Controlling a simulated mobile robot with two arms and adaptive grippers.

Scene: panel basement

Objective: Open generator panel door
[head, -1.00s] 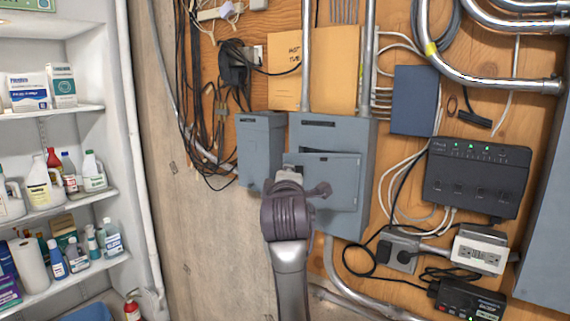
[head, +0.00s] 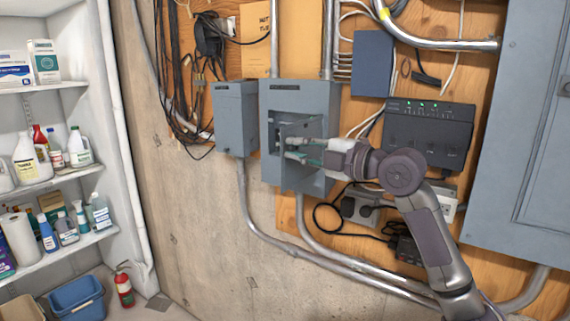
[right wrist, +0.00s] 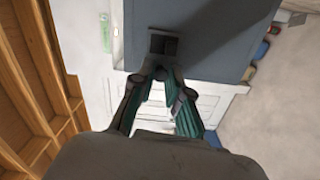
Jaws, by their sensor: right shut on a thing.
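The generator panel is a grey metal box (head: 303,93) on the wooden board, in the middle of the head view. Its small grey door (head: 295,178) stands swung out from the box front, and part of the dark inside shows. My right gripper (head: 293,149) reaches in from the right and is shut on the door. In the right wrist view, the teal-lined fingers of the right gripper (right wrist: 160,76) come together at a small dark fitting (right wrist: 163,45) against a blue-grey surface. The fingers hide the exact contact. My left gripper is not in view.
A smaller grey box (head: 235,118) adjoins on the left. A black device (head: 430,133) and a large grey cabinet (head: 535,150) are on the right. Metal conduits (head: 330,262) run below. Shelves (head: 45,185) stand at far left; bare wall lies between.

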